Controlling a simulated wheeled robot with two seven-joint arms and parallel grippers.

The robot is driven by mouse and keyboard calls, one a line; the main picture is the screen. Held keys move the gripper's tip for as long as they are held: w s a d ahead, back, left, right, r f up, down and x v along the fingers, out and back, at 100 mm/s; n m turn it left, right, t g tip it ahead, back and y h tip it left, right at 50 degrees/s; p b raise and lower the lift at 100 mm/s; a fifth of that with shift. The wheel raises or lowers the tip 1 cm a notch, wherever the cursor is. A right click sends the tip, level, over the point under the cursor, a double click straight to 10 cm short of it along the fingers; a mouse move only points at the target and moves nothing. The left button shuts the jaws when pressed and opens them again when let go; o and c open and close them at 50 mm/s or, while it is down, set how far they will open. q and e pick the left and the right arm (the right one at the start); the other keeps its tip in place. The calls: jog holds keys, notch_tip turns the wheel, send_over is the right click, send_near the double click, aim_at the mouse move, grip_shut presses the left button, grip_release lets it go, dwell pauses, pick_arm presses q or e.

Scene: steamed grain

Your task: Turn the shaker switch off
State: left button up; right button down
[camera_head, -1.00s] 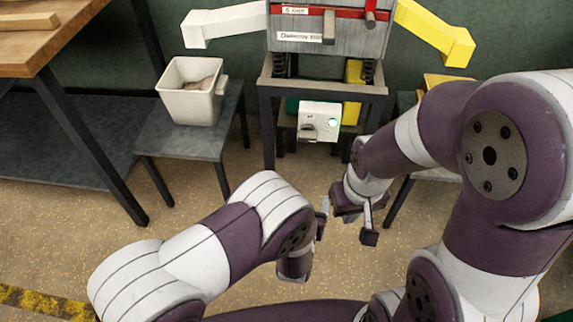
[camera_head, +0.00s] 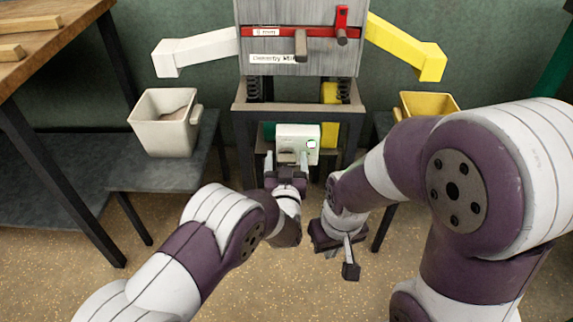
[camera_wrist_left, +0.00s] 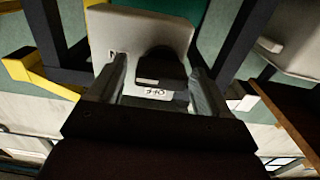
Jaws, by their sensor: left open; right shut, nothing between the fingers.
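In the left wrist view the box (camera_wrist_left: 105,30) carries a dark lever (camera_wrist_left: 162,66) and an upside-down "OFF" label (camera_wrist_left: 158,92). My left gripper (camera_head: 286,158) is open in front of the box. In the left wrist view its fingers (camera_wrist_left: 160,84) stand on either side of the lever; I cannot tell whether they touch it. My right gripper (camera_head: 350,270) is shut and empty, lower right of the box.
The shaker (camera_head: 270,40) stands on a dark frame (camera_head: 243,125), with a white chute (camera_head: 195,52) and a yellow chute (camera_head: 405,45). A white bin (camera_head: 160,140) stands on a low table at left and a yellow bin (camera_head: 430,103) at right. A wooden-topped table (camera_head: 60,35) is at far left.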

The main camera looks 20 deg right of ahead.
pick_arm(q)
jog(key=c, duration=1)
jog(key=shift+o, duration=0.2)
jog(key=n, duration=0.4)
jog(key=shift+a+f+n, duration=0.1)
jog(key=shift+n, duration=0.2)
jog(key=n, duration=0.4)
jog(key=shift+a+f+n+b, duration=0.1)
jog(key=shift+n+b, duration=0.2)
jog(key=n+b, duration=0.1)
jog(key=n, duration=0.3)
jog(key=shift+f, duration=0.15)
jog(key=shift+a+n+b, duration=0.1)
jog(key=shift+n+b, duration=0.6)
jog(key=shift+n, duration=1.6)
